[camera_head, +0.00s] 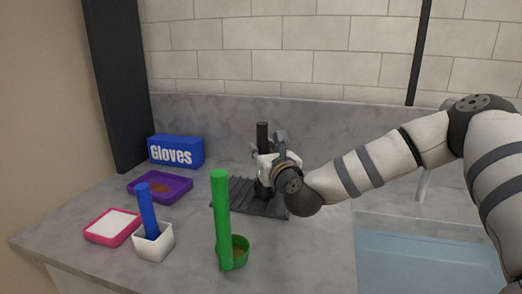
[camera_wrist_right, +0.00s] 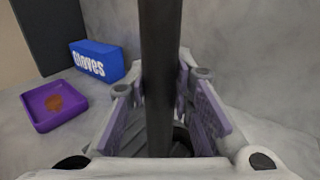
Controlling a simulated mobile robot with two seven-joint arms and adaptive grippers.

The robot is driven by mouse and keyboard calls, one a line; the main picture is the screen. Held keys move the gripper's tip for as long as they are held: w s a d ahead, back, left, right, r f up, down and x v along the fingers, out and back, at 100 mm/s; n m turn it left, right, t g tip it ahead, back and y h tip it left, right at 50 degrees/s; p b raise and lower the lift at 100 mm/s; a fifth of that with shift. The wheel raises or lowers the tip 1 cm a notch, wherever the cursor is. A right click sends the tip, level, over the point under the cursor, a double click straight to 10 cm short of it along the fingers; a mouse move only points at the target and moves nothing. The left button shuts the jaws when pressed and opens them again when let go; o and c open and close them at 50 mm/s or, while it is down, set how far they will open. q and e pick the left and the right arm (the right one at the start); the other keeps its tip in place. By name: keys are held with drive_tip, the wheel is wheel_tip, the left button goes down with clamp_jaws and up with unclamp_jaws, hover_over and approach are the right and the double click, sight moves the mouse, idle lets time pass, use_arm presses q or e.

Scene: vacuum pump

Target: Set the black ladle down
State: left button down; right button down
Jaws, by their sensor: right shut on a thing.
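The black ladle (camera_head: 262,137) stands upright, its handle rising through my right gripper (camera_head: 268,160). In the right wrist view the dark handle (camera_wrist_right: 160,75) runs between the two finger pads of the right gripper (camera_wrist_right: 165,112), which is shut on it. The ladle is over a dark ridged rack (camera_head: 240,194) on the counter. Its lower end is mostly hidden by the gripper, so I cannot tell whether it touches the rack. My left gripper is not in view.
A green ladle (camera_head: 222,215), a white cup (camera_head: 153,243) with a blue handle (camera_head: 147,210), a pink-rimmed tray (camera_head: 112,226) and a purple tray (camera_head: 160,187) stand left and in front. A blue Gloves box (camera_head: 175,151) is behind. A sink (camera_head: 420,262) is at the right.

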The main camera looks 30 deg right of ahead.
drive_tip(key=shift+f, duration=0.15)
drive_tip(key=c, duration=1.4)
unclamp_jaws()
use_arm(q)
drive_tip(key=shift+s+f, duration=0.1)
use_arm(e)
drive_tip(key=shift+s+r, duration=0.15)
drive_tip(key=shift+r, duration=0.3)
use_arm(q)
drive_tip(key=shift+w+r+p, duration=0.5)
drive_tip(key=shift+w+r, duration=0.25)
use_arm(e)
drive_tip(key=v, duration=1.2)
drive_tip(key=shift+f, duration=0.15)
